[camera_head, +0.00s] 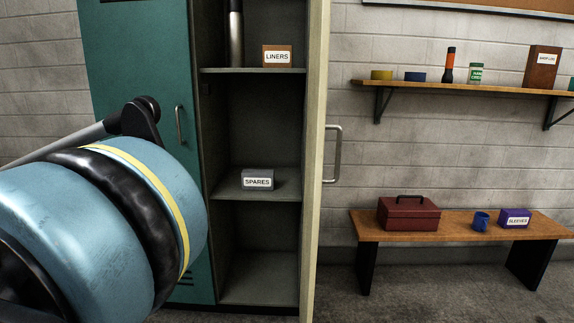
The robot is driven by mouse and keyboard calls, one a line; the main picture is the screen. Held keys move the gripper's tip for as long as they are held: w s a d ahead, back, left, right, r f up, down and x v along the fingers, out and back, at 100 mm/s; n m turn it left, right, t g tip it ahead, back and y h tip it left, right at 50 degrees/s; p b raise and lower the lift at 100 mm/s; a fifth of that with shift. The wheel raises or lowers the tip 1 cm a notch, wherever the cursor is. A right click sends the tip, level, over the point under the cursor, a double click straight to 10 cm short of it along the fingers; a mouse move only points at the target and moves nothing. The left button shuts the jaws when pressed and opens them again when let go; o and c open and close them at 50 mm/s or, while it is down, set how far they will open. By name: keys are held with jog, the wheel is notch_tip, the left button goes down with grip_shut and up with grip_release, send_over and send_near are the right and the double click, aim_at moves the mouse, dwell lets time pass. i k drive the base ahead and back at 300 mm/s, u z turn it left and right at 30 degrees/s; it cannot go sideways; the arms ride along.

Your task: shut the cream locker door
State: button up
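The cream locker door (316,130) stands open in the head view, seen almost edge-on as a tall narrow strip at the right side of the open locker bay. Its grey bar handle (336,154) sticks out on the right side of the strip. The open locker bay (262,120) to its left shows dark shelves. My blue arm fills the lower left of the picture, in front of the lockers. My gripper is not in view, so its state and its distance from the door are hidden.
A shut teal locker door (135,60) is left of the bay. The bay holds boxes labelled LINERS (277,56) and SPARES (257,180). A wall shelf (450,87) and a bench (440,232) with a red toolbox (408,214) stand right of the door.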

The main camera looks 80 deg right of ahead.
aim_at(319, 38)
jog(key=u, duration=0.05)
jog(key=k, duration=2.65)
jog(key=z, duration=1.6)
jog(key=i, duration=1)
jog(key=z, duration=0.05)
